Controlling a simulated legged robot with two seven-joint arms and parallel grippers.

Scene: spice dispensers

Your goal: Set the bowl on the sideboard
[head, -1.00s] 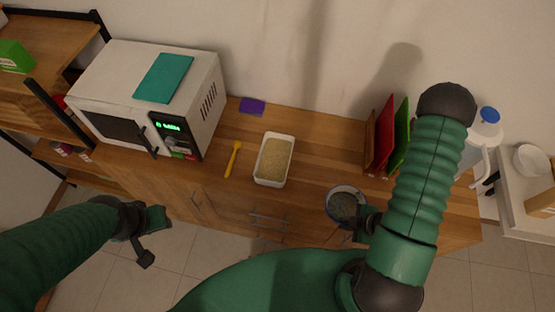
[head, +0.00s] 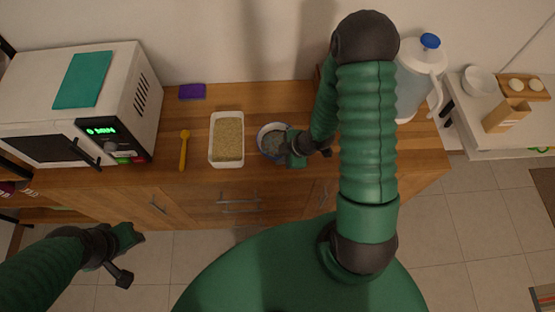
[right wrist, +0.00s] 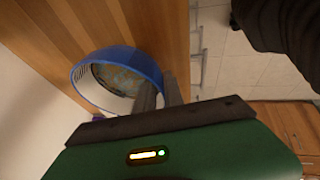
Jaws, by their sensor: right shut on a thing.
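The bowl (head: 270,143), with a blue rim and a grey inside, is over the wooden sideboard (head: 196,120), just right of the white tray. My right gripper (head: 291,143) is shut on the bowl's right side. In the right wrist view the bowl's blue rim (right wrist: 152,66) reaches between my dark fingers (right wrist: 158,92), over the wood. I cannot tell whether the bowl's base touches the sideboard. My left gripper (head: 131,256) is open and empty, low at the left, in front of the sideboard.
A white tray (head: 212,158) of grainy food, a yellow spoon (head: 184,150) and a purple block (head: 192,92) are on the sideboard. A white microwave (head: 125,75) stands left. A jug (head: 418,75) stands right. My right arm hides part of the top.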

